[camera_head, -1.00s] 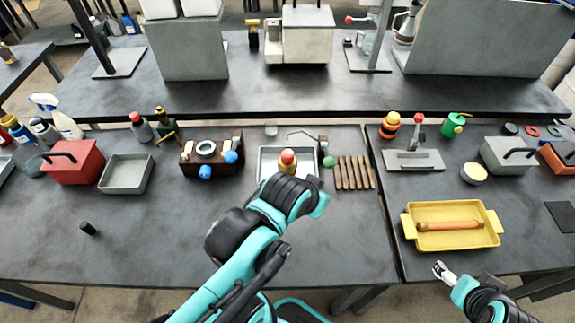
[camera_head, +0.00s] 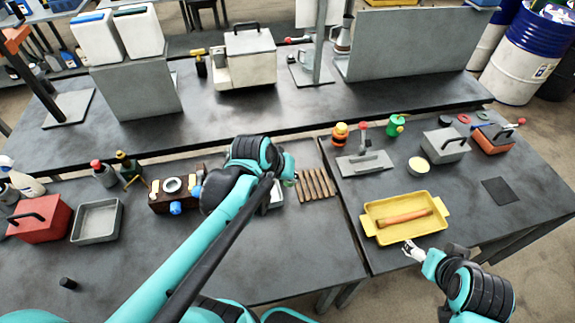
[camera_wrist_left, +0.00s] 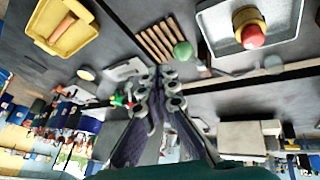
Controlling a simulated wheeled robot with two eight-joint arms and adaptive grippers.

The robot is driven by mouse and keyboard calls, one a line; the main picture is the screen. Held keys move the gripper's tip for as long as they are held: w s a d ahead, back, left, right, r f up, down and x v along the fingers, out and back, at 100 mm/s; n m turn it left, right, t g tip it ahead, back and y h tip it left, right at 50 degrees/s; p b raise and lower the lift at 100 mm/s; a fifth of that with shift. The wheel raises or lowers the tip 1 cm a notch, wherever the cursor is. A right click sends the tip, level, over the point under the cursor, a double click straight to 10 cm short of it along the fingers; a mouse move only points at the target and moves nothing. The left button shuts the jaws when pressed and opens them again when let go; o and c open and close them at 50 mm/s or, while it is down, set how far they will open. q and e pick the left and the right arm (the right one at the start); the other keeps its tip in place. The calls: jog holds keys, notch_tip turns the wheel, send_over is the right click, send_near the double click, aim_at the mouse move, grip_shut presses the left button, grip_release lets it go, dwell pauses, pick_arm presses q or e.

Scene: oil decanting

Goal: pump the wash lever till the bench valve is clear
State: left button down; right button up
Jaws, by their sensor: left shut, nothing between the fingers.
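A lever with a red knob (camera_head: 363,130) stands upright on a grey metal plate (camera_head: 364,163) on the front bench; I take it as the wash lever. A yellow piece with a red top (camera_wrist_left: 252,30), perhaps the bench valve, sits in a grey tray (camera_wrist_left: 291,35) in the left wrist view; my left arm hides it in the head view. My left gripper (camera_wrist_left: 160,82) is shut and empty. It is over the bench, apart from the tray; its fingertips are hidden in the head view. My right gripper (camera_head: 412,250) is by the yellow tray's front edge; its jaws are too small to judge.
A yellow tray (camera_head: 373,226) holds an orange-brown roll (camera_head: 405,217). Wooden sticks (camera_head: 316,184) lie beside the grey tray. A block with blue knobs (camera_head: 175,194) and a red box (camera_head: 38,217) stand at left. The bench's front left is mostly clear.

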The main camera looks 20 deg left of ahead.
pick_arm(q)
jog(key=w+a+r+n+h+p, duration=0.2)
jog(key=w+a+n+h+p, duration=0.1)
jog(key=w+a+p, duration=0.4)
jog(key=w+n+p, duration=0.1)
jog(key=w+p, duration=0.2)
jog(key=p, duration=0.2)
jog(key=shift+n+g, duration=0.3)
pick_arm(e)
notch_tip(320, 180, up, 14)
pick_arm(q)
jog(key=shift+w, duration=0.1)
pick_arm(e)
jog(key=shift+f, duration=0.15)
pick_arm(q)
jog(key=shift+s+d+f+b, duration=0.45)
jog(key=shift+f+b, duration=0.55)
jog(key=shift+f, duration=0.3)
jog(key=shift+s+d+f+b, duration=0.3)
jog(key=shift+s+f+b, duration=0.25)
jog(key=shift+f+b, duration=0.6)
jog(key=shift+s+d+f+b, duration=0.45)
jog(key=shift+f+b, duration=0.35)
jog(key=shift+f, duration=0.7)
pick_arm(e)
notch_tip(320, 180, down, 6)
pick_arm(q)
jog(key=shift+s, duration=0.1)
pick_arm(e)
jog(key=shift+f, duration=0.15)
